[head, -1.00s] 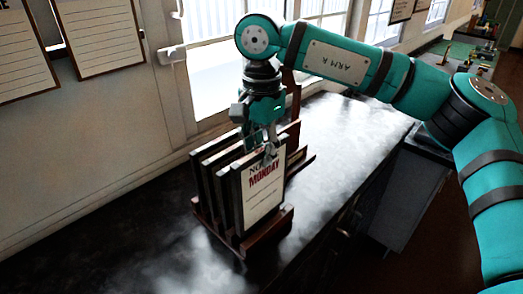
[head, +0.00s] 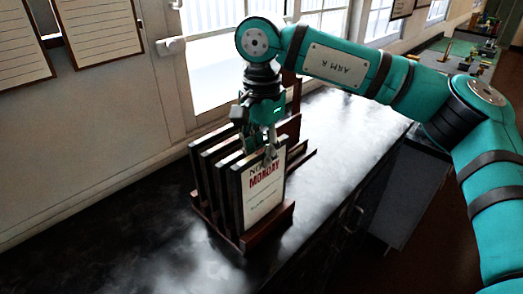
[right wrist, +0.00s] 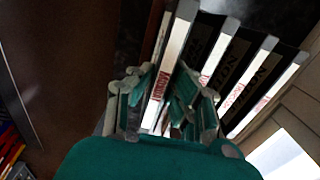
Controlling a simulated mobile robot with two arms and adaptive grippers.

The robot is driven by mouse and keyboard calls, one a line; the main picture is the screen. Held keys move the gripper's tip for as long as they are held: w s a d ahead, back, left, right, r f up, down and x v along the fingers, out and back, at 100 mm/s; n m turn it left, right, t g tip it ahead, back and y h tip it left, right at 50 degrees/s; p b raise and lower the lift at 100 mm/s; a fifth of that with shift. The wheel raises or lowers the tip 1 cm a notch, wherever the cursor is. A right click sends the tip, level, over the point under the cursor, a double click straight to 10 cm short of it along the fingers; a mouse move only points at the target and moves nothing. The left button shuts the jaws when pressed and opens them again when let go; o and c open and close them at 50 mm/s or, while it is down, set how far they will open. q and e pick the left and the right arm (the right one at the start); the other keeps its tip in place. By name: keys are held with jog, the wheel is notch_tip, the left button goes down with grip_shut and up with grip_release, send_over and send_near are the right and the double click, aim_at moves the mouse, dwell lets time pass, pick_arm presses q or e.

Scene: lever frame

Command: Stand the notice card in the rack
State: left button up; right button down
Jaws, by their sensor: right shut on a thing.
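The notice card (head: 262,195) is a white panel with red "MONDAY" lettering and a dark edge. It stands nearly upright at the near end of the dark wooden rack (head: 268,230), its lower edge down behind the rack's front rail. I cannot see whether its bottom touches the rack's base. My right gripper (head: 268,152) is shut on the card's upper part from above. In the right wrist view the fingers (right wrist: 160,108) lie on both sides of the card (right wrist: 173,60). My left gripper is not in view.
Several similar framed cards (head: 214,178) stand in the rack behind the held one, close to the fingers. The dark counter (head: 120,240) is clear to the left. A wall and window (head: 215,60) stand behind. Lined sheets (head: 98,28) hang at upper left.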

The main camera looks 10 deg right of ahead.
jog(key=shift+f+b, duration=0.5)
jog(key=shift+f, duration=0.4)
jog(key=c, duration=1.2)
grip_release()
jog(key=shift+r, duration=0.1)
notch_tip(320, 180, up, 12)
jog(key=shift+f, duration=0.1)
